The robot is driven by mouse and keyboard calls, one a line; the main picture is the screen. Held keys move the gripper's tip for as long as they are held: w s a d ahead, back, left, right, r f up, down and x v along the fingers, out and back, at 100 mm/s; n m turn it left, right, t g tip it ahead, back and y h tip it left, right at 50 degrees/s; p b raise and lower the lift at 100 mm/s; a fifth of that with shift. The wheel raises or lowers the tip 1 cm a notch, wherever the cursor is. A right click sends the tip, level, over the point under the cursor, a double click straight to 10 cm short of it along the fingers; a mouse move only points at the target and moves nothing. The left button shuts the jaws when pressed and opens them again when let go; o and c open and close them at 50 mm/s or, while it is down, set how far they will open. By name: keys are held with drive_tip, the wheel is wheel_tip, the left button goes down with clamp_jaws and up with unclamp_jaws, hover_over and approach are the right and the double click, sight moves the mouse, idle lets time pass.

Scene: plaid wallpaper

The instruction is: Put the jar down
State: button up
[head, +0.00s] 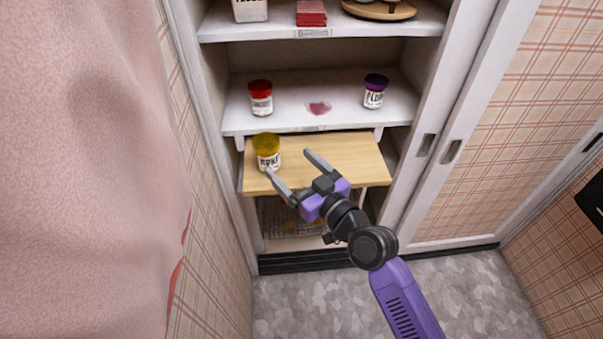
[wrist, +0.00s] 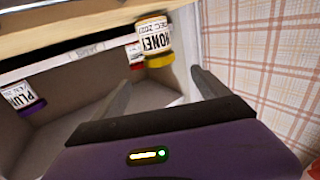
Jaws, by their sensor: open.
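The honey jar (head: 268,161), white-labelled with a yellow lid, stands upright on the left part of a pale wooden pull-out board (head: 340,160). In the wrist view, which is upside down, the honey jar (wrist: 153,38) shows ahead of the fingers, its base on the board (wrist: 60,32). My gripper (head: 289,162) is open and empty, its fingers pointing toward the cupboard. The left fingertip is close to the jar in the head view. In the wrist view the jar lies beyond the fingertips, not between them; contact cannot be made out.
On the shelf above stand a red-lidded jar (head: 261,100) and a purple-lidded plum jar (head: 374,94), with a dark red stain (head: 319,108) between them. A wire basket (head: 285,217) is below the board. A sliding door (head: 500,120) is at the right. The board's right half is clear.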

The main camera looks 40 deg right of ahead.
drive_tip(key=shift+s, duration=0.15)
drive_tip(key=s+a+f+g, duration=0.1)
drive_tip(key=s+a+f, duration=0.15)
drive_tip(key=s, duration=0.65)
drive_tip(key=s+a+f+g, duration=0.15)
drive_tip(key=s+f, duration=0.25)
drive_tip(key=s, duration=0.5)
drive_tip(key=s+a+r, duration=0.2)
drive_tip(key=s+a, duration=0.1)
drive_tip(key=s, duration=0.5)
drive_tip(key=s+a+r+y, duration=0.1)
drive_tip(key=s+a+r, duration=0.2)
drive_tip(key=s, duration=0.6)
drive_tip(key=shift+s+a+r+n+g, duration=0.2)
drive_tip(key=shift+a+n+g, duration=0.1)
drive_tip(key=shift+g, duration=0.05)
drive_tip(key=shift+r+p, duration=0.7)
drive_tip(key=shift+p, duration=0.05)
